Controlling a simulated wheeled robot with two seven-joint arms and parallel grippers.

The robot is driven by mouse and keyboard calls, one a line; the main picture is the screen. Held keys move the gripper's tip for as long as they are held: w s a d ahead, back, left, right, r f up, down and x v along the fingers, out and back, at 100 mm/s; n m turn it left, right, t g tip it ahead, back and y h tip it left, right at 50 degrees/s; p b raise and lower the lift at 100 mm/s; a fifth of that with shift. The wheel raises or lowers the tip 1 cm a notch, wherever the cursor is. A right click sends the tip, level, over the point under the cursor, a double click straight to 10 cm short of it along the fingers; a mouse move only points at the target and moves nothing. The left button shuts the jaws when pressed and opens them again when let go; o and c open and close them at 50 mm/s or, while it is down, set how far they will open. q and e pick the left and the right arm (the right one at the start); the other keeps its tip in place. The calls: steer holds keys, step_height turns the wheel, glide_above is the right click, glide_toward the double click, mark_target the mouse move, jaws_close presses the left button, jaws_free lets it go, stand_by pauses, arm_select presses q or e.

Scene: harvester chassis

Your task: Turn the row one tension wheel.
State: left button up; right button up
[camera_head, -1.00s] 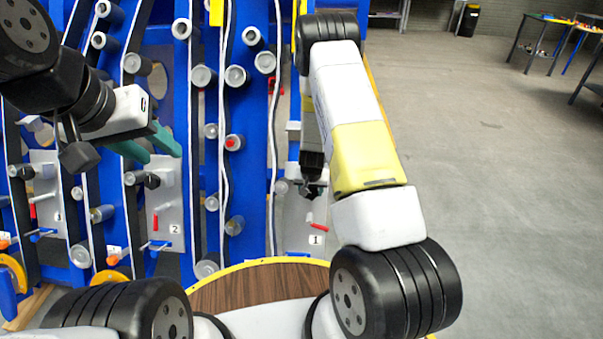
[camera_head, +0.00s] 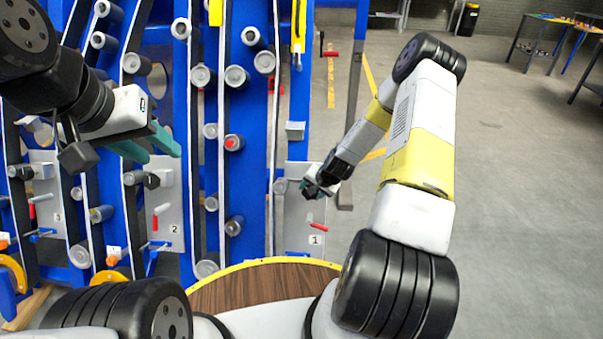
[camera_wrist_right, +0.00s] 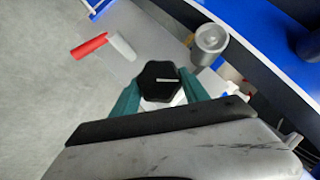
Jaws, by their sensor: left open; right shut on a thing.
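The row one tension wheel (camera_wrist_right: 158,78) is a dark, lobed knob with a pale line on its face. In the right wrist view it sits between the green fingers of my right gripper (camera_wrist_right: 156,100), which is shut on it. In the head view my right gripper (camera_head: 311,188) is at the plate marked 1 (camera_head: 297,222), and the wheel is largely hidden there. A red-handled lever (camera_head: 318,226) is below it. My left gripper (camera_head: 163,151), with green fingers, is open and empty in front of the row two plate (camera_head: 164,205).
Blue uprights with grey rollers (camera_head: 236,76) and belts fill the left and centre. Other black wheels are on plates 2 and 3 (camera_head: 44,190). A round wooden top with a yellow rim (camera_head: 250,291) is in front.

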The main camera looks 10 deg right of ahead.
steer(key=shift+d+m+t+y, duration=0.1)
steer(key=shift+m+t+y, duration=0.9)
steer(key=shift+m, duration=0.6)
steer(key=shift+s, duration=0.1)
steer(key=o, duration=1.4)
steer(key=shift+f, duration=0.1)
steer(key=v, duration=0.7)
steer(key=shift+s+d+r, duration=0.1)
steer(key=shift+s+r, duration=0.15)
steer(key=shift+r, duration=0.05)
